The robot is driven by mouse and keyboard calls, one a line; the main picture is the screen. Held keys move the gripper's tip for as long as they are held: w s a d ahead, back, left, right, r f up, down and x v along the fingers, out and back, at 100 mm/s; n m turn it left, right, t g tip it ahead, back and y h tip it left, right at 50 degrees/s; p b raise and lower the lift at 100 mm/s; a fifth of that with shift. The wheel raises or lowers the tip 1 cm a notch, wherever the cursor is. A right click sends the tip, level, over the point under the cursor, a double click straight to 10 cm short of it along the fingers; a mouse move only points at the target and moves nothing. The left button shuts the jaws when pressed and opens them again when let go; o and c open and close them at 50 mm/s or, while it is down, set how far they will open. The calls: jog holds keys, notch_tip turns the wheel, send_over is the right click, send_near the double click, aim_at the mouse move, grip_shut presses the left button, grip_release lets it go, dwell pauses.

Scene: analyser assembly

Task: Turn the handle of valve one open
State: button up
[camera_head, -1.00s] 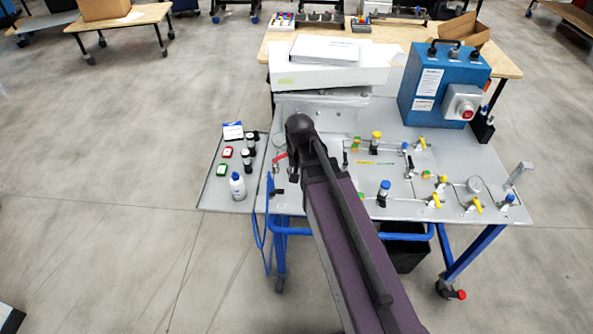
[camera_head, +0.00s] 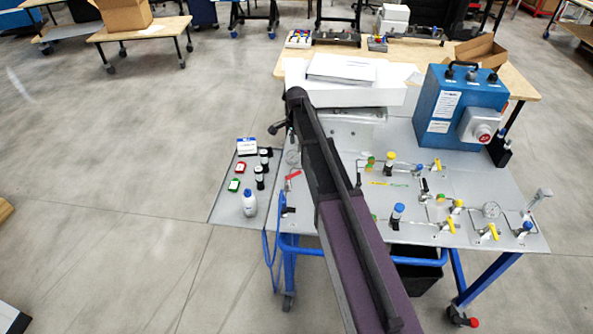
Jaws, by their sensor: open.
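The panel (camera_head: 372,208) on the blue-framed cart carries several small valves, and I cannot tell from their labels which is valve one. A red handle (camera_head: 293,175) sits at the panel's left side, just left of my arm. Yellow handles show on the right part: one at the back (camera_head: 436,165), one in the middle (camera_head: 450,224) and one nearer the front right (camera_head: 490,231). My gripper (camera_head: 279,127) is small and dark, at the far end of my arm, above the panel's back left. It looks open and apart from the handles. My arm hides part of the panel.
A blue box (camera_head: 459,105) with a red knob stands at the back right. A white block (camera_head: 345,90) lies behind the panel.

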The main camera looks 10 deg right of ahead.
aim_at(296, 173)
jog(key=shift+f, duration=0.15)
dwell(0.3)
notch_tip(296, 173, down, 14)
jog(key=b, duration=1.3)
jog(key=shift+r+b, duration=0.25)
jog(key=shift+b, duration=0.15)
jog(key=shift+c, duration=0.2)
grip_shut()
